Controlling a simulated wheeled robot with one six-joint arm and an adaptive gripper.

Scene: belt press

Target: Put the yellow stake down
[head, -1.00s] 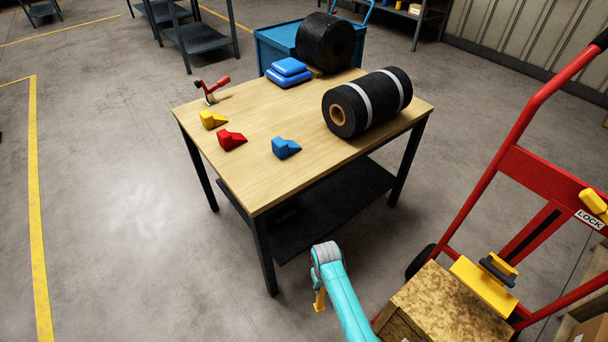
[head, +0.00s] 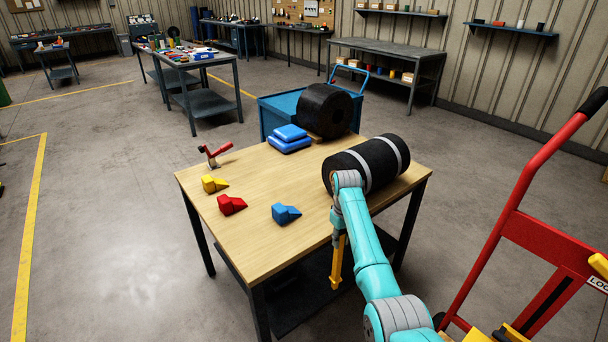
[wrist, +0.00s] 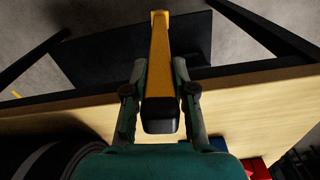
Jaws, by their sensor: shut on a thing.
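The yellow stake (head: 338,262) hangs below my arm at the front edge of the wooden table in the head view. In the wrist view the yellow stake (wrist: 160,60) lies between the two fingers of my gripper (wrist: 160,95), with its black end near the palm and its yellow length pointing away. My gripper is shut on it. In the head view the fingers are hidden behind my arm. The wooden table (head: 270,235) lies to the left of the stake.
A black roll with white straps (head: 375,165) lies on the table's right side, close to my arm. Blue (head: 286,214), red (head: 231,204) and yellow (head: 214,184) wedges and a red-handled clamp (head: 213,155) stand left. Blue pads (head: 290,138) lie behind. A red hand truck (head: 530,225) stands right.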

